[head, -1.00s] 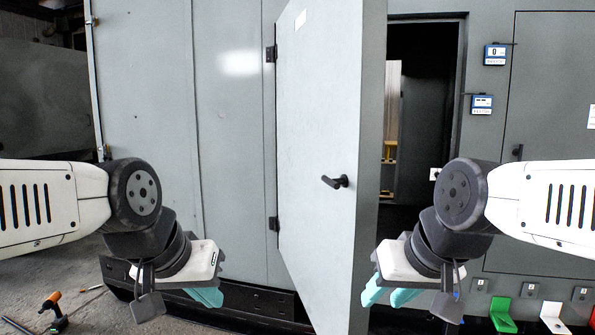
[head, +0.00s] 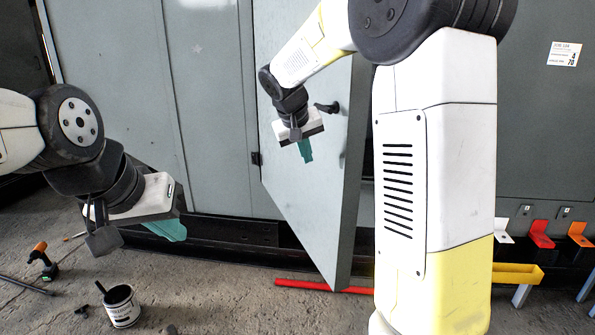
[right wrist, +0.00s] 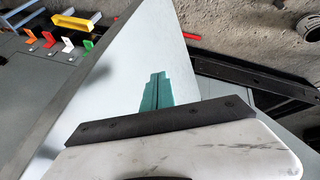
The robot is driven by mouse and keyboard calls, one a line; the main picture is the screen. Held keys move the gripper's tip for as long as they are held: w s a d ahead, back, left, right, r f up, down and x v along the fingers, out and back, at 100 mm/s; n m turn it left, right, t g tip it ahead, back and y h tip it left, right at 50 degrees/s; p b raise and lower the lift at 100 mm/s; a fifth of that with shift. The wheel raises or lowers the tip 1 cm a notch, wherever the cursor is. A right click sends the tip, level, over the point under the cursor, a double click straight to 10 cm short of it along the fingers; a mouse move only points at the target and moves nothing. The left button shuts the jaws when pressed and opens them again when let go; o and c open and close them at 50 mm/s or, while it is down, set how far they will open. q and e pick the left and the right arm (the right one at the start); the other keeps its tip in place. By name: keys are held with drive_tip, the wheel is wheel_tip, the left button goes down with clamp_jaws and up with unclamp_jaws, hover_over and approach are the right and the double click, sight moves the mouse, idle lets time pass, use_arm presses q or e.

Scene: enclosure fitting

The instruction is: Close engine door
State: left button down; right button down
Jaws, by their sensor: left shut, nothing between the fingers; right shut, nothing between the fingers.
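The engine door (head: 310,205) is a tall grey panel hinged on its left side. It stands ajar, swung out toward me, with a dark handle (head: 327,107) near its right edge. My right gripper (head: 307,158) is shut and empty, in front of the door's outer face, just below and left of the handle. In the right wrist view its teal fingers (right wrist: 156,92) lie together over the pale door face (right wrist: 130,70); I cannot tell whether they touch it. My left gripper (head: 172,232) is shut and empty at the left, well away from the door.
A paint can (head: 121,306) and an orange drill (head: 42,262) stand on the floor at the left. A red bar (head: 290,284) lies beneath the door's bottom edge. A yellow tray (head: 517,272) and coloured brackets (head: 541,234) are at the right.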

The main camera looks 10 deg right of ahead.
drive_tip(key=w+a, duration=0.2)
drive_tip(key=a, duration=0.1)
drive_tip(key=h, duration=0.1)
approach(320, 175)
wheel_tip(320, 175, down, 4)
drive_tip(key=a, duration=0.2)
drive_tip(key=shift+t, duration=0.3)
drive_tip(key=shift+w+d, duration=0.3)
drive_tip(key=shift+d, duration=0.3)
drive_tip(key=shift+w+d, duration=0.3)
drive_tip(key=shift+d, duration=0.35)
drive_tip(key=shift+w+d, duration=0.25)
drive_tip(key=shift+d, duration=0.35)
